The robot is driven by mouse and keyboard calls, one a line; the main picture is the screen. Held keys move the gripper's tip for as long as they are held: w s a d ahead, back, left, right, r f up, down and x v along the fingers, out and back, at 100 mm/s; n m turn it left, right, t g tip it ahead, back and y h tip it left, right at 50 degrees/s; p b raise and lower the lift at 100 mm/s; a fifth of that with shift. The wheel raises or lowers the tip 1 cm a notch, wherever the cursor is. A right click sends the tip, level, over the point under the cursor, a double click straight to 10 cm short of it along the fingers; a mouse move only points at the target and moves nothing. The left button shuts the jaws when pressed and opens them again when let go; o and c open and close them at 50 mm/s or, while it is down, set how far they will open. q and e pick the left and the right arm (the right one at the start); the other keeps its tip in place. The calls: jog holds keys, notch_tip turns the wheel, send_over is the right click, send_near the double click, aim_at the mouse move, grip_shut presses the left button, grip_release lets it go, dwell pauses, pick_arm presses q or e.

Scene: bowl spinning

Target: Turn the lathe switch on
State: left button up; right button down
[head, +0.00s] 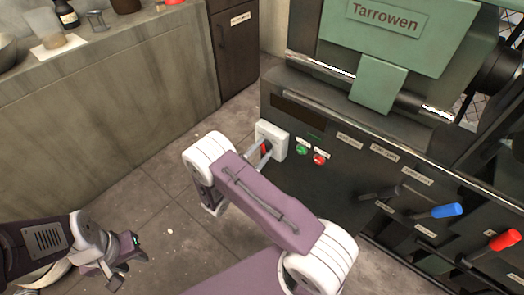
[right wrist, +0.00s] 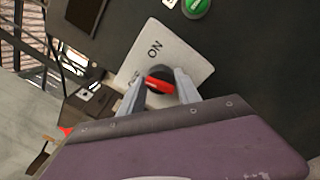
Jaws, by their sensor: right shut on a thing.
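The lathe switch is a red handle on a dark round base, mounted on a white plate (head: 277,136) on the front of the green and dark lathe. In the right wrist view the red switch handle (right wrist: 160,84) lies between the fingers of my right gripper (right wrist: 162,92), which is shut on it. The plate (right wrist: 178,45) reads "ON" near its upper part; the other label is partly hidden by a finger. In the head view my right gripper (head: 259,153) reaches the switch. My left gripper (head: 122,262) is low at the left, away from the lathe; its finger gap is unclear.
A green button (head: 302,149) and a red button (head: 320,159) sit right of the switch. Blue (head: 447,210) and red (head: 505,239) lever handles stick out further right. A concrete counter (head: 120,80) stands at the left. Bare floor lies between counter and lathe.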

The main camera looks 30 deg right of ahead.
jog(key=m, duration=0.2)
jog(key=m+b, duration=0.1)
jog(key=m, duration=0.3)
jog(key=shift+f+m+h, duration=0.3)
jog(key=shift+m, duration=0.1)
jog(key=m+g+b, duration=0.1)
jog(key=m+b, duration=0.1)
jog(key=m, duration=0.3)
jog(key=shift+m, duration=0.4)
jog(key=c, duration=0.9)
grip_release()
jog(key=shift+a+r, duration=0.1)
jog(key=shift+a, duration=0.05)
jog(key=p+v, duration=0.2)
jog(key=v, duration=0.7)
